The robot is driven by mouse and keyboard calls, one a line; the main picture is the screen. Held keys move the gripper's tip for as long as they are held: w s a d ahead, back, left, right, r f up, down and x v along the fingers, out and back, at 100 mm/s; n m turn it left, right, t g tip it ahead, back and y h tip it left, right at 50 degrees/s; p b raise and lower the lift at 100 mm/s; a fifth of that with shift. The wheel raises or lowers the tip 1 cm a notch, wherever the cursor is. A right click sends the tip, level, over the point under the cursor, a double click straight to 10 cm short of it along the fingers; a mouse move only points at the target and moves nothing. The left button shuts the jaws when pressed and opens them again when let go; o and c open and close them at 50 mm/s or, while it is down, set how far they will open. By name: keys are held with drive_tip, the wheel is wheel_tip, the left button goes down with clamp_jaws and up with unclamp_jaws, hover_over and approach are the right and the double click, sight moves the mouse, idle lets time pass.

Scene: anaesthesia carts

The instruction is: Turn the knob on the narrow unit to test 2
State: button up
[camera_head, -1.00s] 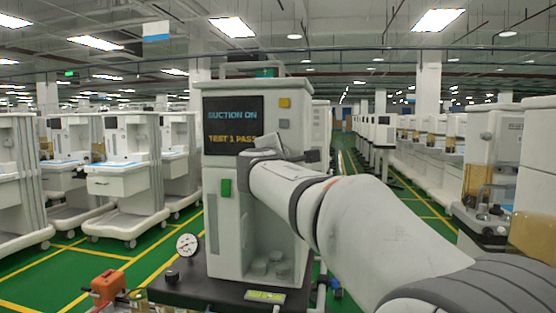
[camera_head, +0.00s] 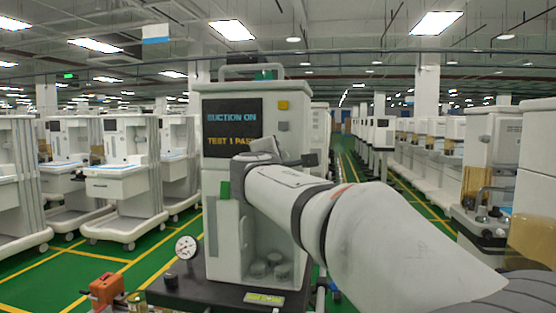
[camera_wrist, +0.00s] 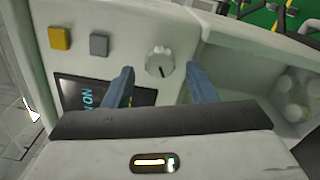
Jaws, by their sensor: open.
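The narrow unit (camera_head: 213,180) stands upright in the middle of the head view. Its dark screen (camera_head: 233,128) reads "SUCTION ON" and "TEST 1 PASS", the last letters partly hidden by my arm. The knob (camera_wrist: 160,62) is a round, pale dial on the unit's front panel in the wrist view; my arm hides it in the head view. My gripper (camera_wrist: 156,86) is open, its two blue-grey fingers on either side of the knob in the picture and apart from it. I cannot tell the depth between fingertips and knob.
A yellow button (camera_wrist: 60,38) and a grey button (camera_wrist: 99,45) sit beside the knob. A gauge (camera_head: 186,247) and an orange block (camera_head: 106,287) are at lower left. Carts (camera_head: 125,180) line the left.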

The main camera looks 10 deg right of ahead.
drive_tip(key=shift+v, duration=2.65)
